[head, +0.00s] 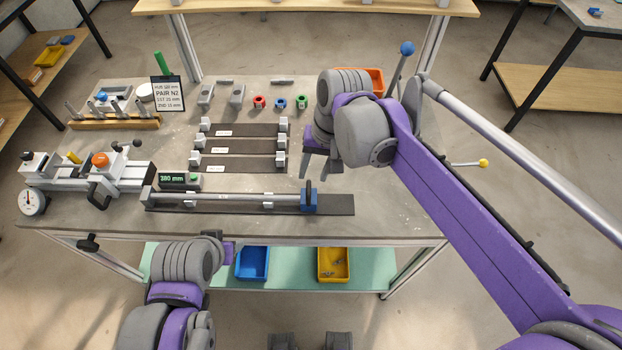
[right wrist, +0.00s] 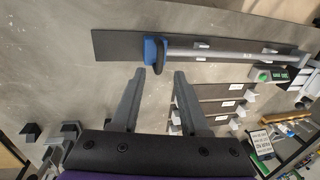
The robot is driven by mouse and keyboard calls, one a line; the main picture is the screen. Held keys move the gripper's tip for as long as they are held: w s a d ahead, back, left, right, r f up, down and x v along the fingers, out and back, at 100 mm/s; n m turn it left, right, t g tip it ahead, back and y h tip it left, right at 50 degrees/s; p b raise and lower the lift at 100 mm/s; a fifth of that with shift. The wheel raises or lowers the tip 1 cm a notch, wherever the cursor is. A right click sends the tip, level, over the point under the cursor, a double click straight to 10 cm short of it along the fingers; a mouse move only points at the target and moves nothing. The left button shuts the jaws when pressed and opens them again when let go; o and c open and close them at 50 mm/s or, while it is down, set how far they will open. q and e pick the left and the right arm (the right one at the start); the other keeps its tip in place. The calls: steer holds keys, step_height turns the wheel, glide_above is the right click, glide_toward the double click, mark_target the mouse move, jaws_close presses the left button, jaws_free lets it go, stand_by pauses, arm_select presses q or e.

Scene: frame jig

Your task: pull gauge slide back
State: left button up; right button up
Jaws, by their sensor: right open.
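In the right wrist view the blue slide (right wrist: 150,50) and handle (right wrist: 158,56) show just beyond the fingertips. My right gripper (head: 319,172) is open and empty, above and a little behind the slide; its spread fingers also show in the wrist view (right wrist: 159,76). My left gripper (head: 229,243) is low before the table edge; its fingers are hidden.
Three dark plates with grey end blocks (head: 240,147) lie behind the gauge. A clamp fixture with an orange knob (head: 100,160) stands at left. A sign (head: 168,94) and coloured rings (head: 280,102) are farther back. Blue (head: 252,263) and yellow (head: 333,264) bins sit on the lower shelf.

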mark_target(309, 185)
steer(key=shift+a+f, duration=0.2)
steer(key=shift+f, duration=0.8)
steer(key=shift+a+f, duration=0.15)
steer(key=shift+f, duration=0.8)
jaws_close()
